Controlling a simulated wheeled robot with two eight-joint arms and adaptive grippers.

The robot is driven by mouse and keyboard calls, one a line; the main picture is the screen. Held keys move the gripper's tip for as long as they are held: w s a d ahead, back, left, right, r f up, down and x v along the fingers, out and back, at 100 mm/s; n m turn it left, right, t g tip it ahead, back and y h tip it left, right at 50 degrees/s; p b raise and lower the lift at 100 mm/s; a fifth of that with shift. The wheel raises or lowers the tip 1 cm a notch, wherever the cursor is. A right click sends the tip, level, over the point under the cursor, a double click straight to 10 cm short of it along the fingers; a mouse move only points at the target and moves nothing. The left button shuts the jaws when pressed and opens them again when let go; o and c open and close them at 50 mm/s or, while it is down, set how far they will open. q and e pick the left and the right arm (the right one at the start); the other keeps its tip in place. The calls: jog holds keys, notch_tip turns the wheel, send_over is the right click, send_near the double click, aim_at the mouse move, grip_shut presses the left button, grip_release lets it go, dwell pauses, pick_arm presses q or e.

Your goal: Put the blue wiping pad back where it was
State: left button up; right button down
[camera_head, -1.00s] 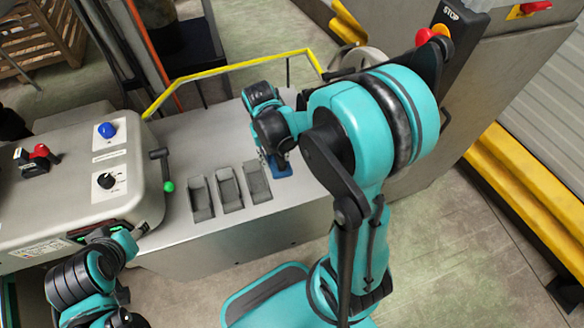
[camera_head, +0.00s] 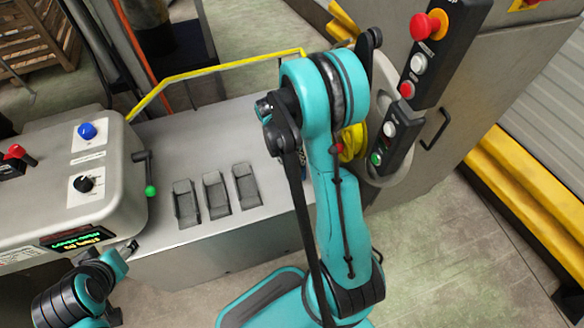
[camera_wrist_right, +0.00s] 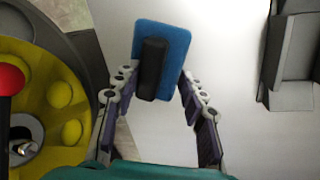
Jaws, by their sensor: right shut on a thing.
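The blue wiping pad (camera_wrist_right: 176,40), with a black handle (camera_wrist_right: 152,68), is held between the fingers of my right gripper (camera_wrist_right: 157,78) in the right wrist view. A sliver of blue shows beside my right arm in the head view, where the arm hides that gripper. Three grey slots stand in a row on the metal table: left (camera_head: 186,204), middle (camera_head: 216,195) and right (camera_head: 246,187). They look empty. Part of one grey slot also shows at the right of the wrist view (camera_wrist_right: 290,60). My left gripper (camera_head: 130,247) is near the control box; its fingers are too small to judge.
The control box (camera_head: 60,185) with a green-tipped lever (camera_head: 150,190) stands left of the slots. A yellow rail (camera_head: 215,68) runs along the table's back. A yellow wheel (camera_wrist_right: 45,75) with a red knob is close left of my right gripper. The table between is clear.

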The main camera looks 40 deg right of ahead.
aim_at(291, 163)
jog(key=shift+w+f, duration=0.15)
jog(key=shift+f, duration=0.05)
notch_tip(291, 163, down, 4)
jog(key=shift+b, duration=1.05)
jog(key=shift+r, duration=0.15)
jog(key=c, duration=0.9)
grip_release()
jog(key=shift+o, duration=0.2)
